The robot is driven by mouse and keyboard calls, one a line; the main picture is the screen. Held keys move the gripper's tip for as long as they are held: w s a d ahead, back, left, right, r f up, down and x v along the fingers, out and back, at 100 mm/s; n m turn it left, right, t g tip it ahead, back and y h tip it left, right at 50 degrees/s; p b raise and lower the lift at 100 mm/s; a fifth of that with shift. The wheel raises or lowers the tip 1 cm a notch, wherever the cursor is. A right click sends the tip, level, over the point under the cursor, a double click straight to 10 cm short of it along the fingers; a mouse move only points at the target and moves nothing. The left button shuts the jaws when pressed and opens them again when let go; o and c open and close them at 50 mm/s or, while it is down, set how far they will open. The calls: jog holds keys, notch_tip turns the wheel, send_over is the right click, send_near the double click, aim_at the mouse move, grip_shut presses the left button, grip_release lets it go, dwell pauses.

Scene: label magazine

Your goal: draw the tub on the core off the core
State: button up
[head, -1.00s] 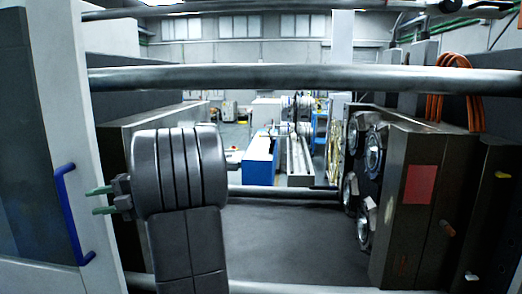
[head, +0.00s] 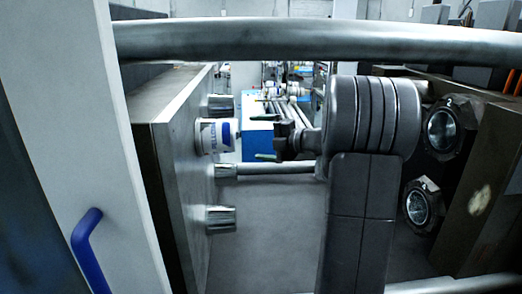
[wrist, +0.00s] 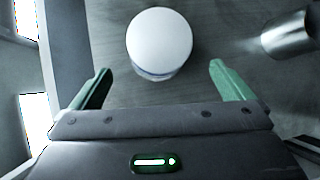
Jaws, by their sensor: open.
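The tub (head: 215,136) is white with a blue label and sits sideways on the left plate, its closed end facing right. It covers the core under it. In the wrist view its round white end (wrist: 160,40) lies ahead of my gripper, roughly midway between the fingers. My gripper (head: 265,130) points left, to the right of the tub and apart from it. In the wrist view my gripper (wrist: 160,72) shows two green fingers spread wide with nothing between their tips.
Bare metal cores (head: 220,218) stick out from the left plate (head: 185,180) above and below the tub; one shows in the wrist view (wrist: 288,35). The right mould half (head: 490,170) has round cavities close behind my arm. A thick bar (head: 300,40) crosses above.

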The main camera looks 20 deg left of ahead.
jog(key=w+a+f+p, duration=0.1)
jog(key=a, duration=0.7)
jog(key=shift+a+p, duration=0.2)
jog(key=shift+p, duration=0.15)
jog(key=shift+f, duration=0.1)
jog(key=shift+c, duration=0.4)
jog(key=c, duration=0.5)
jog(key=shift+w+d+p, duration=0.3)
jog(key=shift+w+d, duration=0.8)
jog(key=shift+d, duration=0.9)
jog(key=shift+w+d+p, duration=0.25)
jog(key=shift+w+d, duration=0.8)
jog(key=shift+d, duration=0.9)
jog(key=shift+w+d+p, duration=0.3)
jog(key=shift+w+d, duration=0.8)
jog(key=shift+d, duration=0.9)
jog(key=shift+s+d, duration=0.1)
jog(key=shift+s+d+b, duration=0.8)
jog(key=shift+s+d, duration=0.45)
jog(key=shift+s, duration=0.35)
jog(key=shift+s+d+b, duration=0.75)
jog(key=shift+s+d, duration=0.45)
jog(key=shift+s, duration=0.35)
jog(key=shift+s+d+b, duration=0.8)
jog(key=shift+s+d, duration=0.45)
jog(key=shift+s, duration=0.35)
